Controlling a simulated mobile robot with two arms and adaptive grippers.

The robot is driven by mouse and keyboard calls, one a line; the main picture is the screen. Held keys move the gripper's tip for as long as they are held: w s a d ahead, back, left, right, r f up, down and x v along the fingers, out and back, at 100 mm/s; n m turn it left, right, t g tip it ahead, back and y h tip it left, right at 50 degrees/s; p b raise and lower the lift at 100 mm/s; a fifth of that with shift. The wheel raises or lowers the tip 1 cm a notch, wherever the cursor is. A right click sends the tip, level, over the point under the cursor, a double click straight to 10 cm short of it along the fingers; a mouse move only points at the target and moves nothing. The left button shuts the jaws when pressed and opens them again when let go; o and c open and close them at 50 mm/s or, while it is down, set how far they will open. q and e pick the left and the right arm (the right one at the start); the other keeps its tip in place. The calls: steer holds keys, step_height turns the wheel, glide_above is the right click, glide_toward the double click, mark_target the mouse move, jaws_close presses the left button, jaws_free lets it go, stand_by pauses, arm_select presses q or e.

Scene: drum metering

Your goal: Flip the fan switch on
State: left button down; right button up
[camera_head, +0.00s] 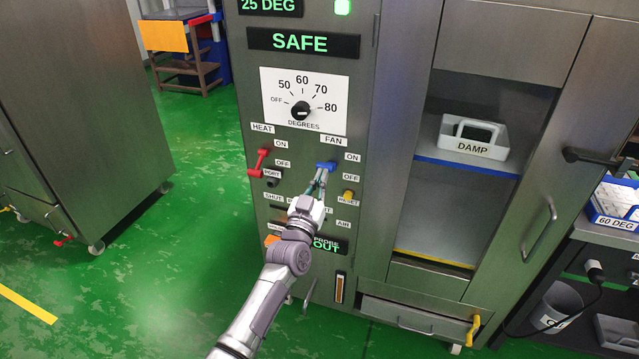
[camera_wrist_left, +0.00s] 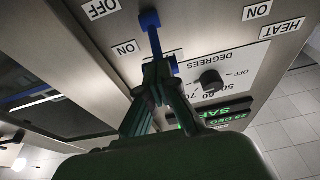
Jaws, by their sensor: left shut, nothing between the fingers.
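The blue fan switch (camera_head: 326,166) is on the grey cabinet's front, below the FAN label and left of its ON and OFF labels. My left gripper (camera_head: 319,183) is shut and empty, just below the blue handle in the head view. My right gripper is not in view.
A red heat switch (camera_head: 262,160) is to the left and a yellow reset button (camera_head: 348,196) to the lower right. The degrees dial (camera_head: 301,111) is above. A grey tray marked DAMP (camera_head: 470,148) sits in the open bay at right.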

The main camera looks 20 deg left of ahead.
arm_select(q)
steer(key=shift+w+a+r, duration=0.1)
steer(key=shift+w+r, duration=0.05)
steer(key=shift+r, duration=0.65)
steer(key=r+p+v, duration=0.1)
steer(key=p+v, duration=0.1)
steer(key=v, duration=0.6)
steer(key=s+d+f+m+g+p, duration=0.1)
steer(key=s+f+g, duration=0.2)
steer(key=f, duration=0.8)
steer(key=s+f+g+p, duration=0.1)
steer(key=s+f+g, duration=0.15)
steer(key=f, duration=0.75)
steer(key=s+f+g+p, duration=0.1)
steer(key=s+f+g, duration=0.5)
steer(key=s+f, duration=0.75)
steer(key=s+a+f+g, duration=0.1)
steer(key=s+f+g, duration=0.2)
steer(key=s+f, duration=0.3)
steer(key=s+a+f+g+p, duration=0.1)
steer(key=s+f+g, duration=0.2)
steer(key=s, duration=1.4)
steer(key=s+a+f+m+g+p, duration=0.1)
steer(key=s+a+f+g, duration=0.1)
steer(key=s+f, duration=0.7)
steer(key=s+g, duration=0.1)
steer(key=s, duration=0.2)
steer(key=shift+y, duration=0.4)
